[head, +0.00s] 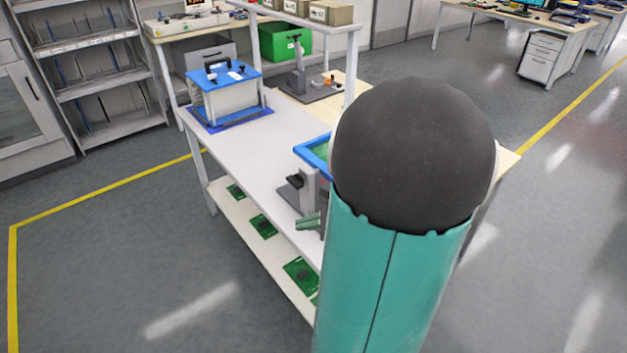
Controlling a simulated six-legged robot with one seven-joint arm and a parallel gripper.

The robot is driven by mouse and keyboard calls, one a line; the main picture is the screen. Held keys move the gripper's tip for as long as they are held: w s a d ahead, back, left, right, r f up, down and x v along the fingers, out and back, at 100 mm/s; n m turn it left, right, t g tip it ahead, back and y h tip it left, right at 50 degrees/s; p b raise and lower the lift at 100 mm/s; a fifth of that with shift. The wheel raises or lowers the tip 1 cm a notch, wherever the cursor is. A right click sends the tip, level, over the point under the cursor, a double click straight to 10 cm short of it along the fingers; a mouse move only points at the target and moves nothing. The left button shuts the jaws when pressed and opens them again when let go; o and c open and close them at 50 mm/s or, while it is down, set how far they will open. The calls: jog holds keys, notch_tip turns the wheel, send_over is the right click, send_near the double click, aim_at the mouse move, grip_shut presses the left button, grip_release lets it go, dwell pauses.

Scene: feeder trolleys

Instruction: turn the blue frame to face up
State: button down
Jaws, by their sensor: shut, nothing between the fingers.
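The blue frame (308,153) is partly in view near the middle of the head view, at the right part of the white bench. A green surface shows inside its edge. Its right side is hidden behind my arm, so I cannot tell fully which way it faces. A grey stand with a dark part (294,190) is just below it. My own teal and black arm fills the right foreground. A small teal piece shows beside the arm, below the frame.
The white bench (235,140) has a blue-lidded box (225,95) at its far left end. Green boards (263,226) lie on its lower shelf. A green bin (285,42) and shelving (85,50) stand behind. The floor at left is clear.

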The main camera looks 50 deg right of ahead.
jog(key=s+d+f+m+t+h, duration=0.2)
jog(key=s+d+f+m+h, duration=0.15)
jog(key=s+d+m, duration=0.35)
jog(key=s+d+f+m+t+h, duration=0.1)
jog(key=s+d+f+m+h, duration=0.1)
jog(key=s+d+m+h, duration=0.45)
jog(key=w+d+f, duration=0.1)
jog(key=w, duration=0.2)
jog(key=w+d+f+n+y, duration=0.1)
jog(key=w, duration=0.3)
jog(key=w+d+f+y, duration=0.1)
jog(key=w, duration=0.2)
jog(key=shift+w+d+f, duration=0.2)
jog(key=shift+w+d, duration=0.1)
jog(key=shift+d, duration=0.05)
notch_tip(320, 180, up, 4)
jog(key=shift+w, duration=0.15)
jog(key=shift+r+n+y, duration=0.1)
jog(key=shift+n+y, duration=0.15)
jog(key=shift+y, duration=0.05)
jog(key=shift+r, duration=0.3)
jog(key=shift+r, duration=0.2)
